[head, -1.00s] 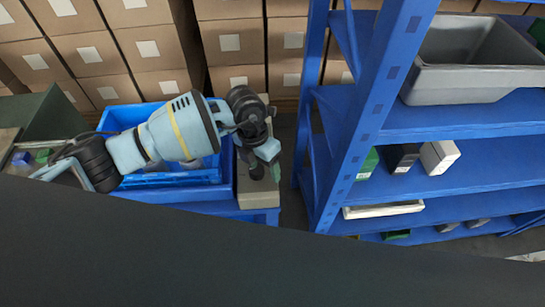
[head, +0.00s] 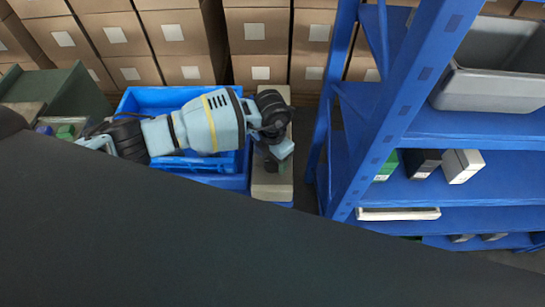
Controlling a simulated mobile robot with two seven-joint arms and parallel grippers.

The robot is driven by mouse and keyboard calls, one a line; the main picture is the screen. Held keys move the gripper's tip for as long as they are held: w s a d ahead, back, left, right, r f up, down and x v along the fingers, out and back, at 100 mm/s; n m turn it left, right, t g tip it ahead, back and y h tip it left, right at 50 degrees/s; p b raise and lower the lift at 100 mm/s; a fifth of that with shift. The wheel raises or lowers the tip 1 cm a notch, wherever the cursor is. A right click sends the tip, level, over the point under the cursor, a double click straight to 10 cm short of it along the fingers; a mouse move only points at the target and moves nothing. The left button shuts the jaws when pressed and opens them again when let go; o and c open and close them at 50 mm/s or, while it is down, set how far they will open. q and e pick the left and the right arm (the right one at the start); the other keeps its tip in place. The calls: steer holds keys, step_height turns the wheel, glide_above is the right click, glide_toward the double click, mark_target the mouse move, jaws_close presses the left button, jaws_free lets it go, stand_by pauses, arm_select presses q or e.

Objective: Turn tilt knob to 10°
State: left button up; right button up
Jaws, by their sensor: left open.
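My left gripper (head: 278,160) is at the end of the light-blue left arm, over a narrow beige surface at the right side of a blue crate. The gripper is small in the view and partly covered by its own wrist. I see nothing between its fingers. The tilt knob is not visible in this view. My right gripper is not in view.
The blue crate (head: 130,101) lies under my left arm. A blue shelf rack (head: 375,120) stands at the right, with a grey bin (head: 480,88) and several small boxes. Stacked cardboard boxes (head: 185,35) line the back. A large dark surface fills the foreground.

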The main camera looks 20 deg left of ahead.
arm_select(q)
steer(key=shift+f, duration=0.3)
steer(key=c, duration=1)
